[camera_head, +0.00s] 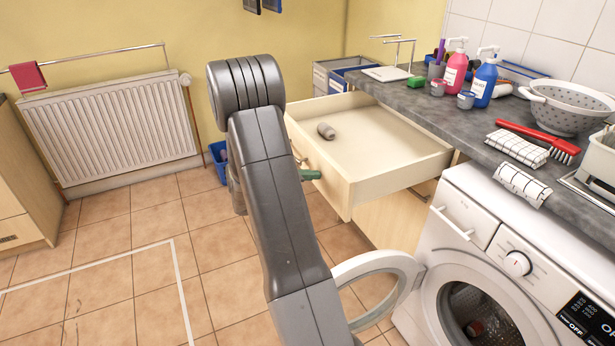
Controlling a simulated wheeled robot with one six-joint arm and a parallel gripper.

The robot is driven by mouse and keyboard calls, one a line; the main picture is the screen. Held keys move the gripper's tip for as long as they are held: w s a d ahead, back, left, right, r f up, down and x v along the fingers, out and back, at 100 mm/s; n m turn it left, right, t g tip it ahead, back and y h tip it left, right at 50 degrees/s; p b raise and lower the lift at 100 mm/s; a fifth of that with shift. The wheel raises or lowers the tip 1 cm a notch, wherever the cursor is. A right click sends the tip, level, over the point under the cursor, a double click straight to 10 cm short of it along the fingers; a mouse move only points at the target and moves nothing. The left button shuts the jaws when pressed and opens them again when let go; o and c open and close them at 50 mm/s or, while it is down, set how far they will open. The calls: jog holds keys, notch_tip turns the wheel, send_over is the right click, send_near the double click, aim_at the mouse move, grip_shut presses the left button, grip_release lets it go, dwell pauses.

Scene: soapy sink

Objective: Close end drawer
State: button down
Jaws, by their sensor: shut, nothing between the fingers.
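The end drawer (400,178) is pulled well out from under the left end of the counter. My gripper (311,175) shows only as a green-tipped part poking out from behind my arm, close to the drawer front. It appears shut and empty. My arm hides the rest of it and part of the drawer front, so I cannot tell whether it touches the drawer.
The washing machine (520,265) stands right of the drawer with its round door (375,265) swung open below it. Soap bottles, a colander (566,105) and a red brush (535,138) are on the counter (425,105). A radiator (110,130) is at left; the tiled floor there is clear.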

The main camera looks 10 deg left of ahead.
jog(key=b, duration=0.3)
send_near(409, 157)
jog(key=w+d, duration=0.1)
jog(key=d, duration=0.1)
jog(key=w+d+r, duration=0.1)
jog(key=w+d, duration=0.1)
jog(key=d, duration=0.1)
jog(key=w+d+r, duration=0.1)
jog(key=w+d, duration=0.1)
jog(key=d, duration=0.1)
jog(key=shift+w, duration=0.1)
jog(key=shift+w+d+r, duration=0.1)
jog(key=shift+r, duration=0.15)
jog(key=shift+r, duration=0.15)
jog(key=shift+a+f, duration=0.25)
jog(key=shift+a, duration=0.05)
jog(key=v, duration=0.9)
jog(key=f+v, duration=0.1)
jog(key=v, duration=0.3)
jog(key=shift+s+a, duration=0.3)
jog(key=shift+s, duration=0.1)
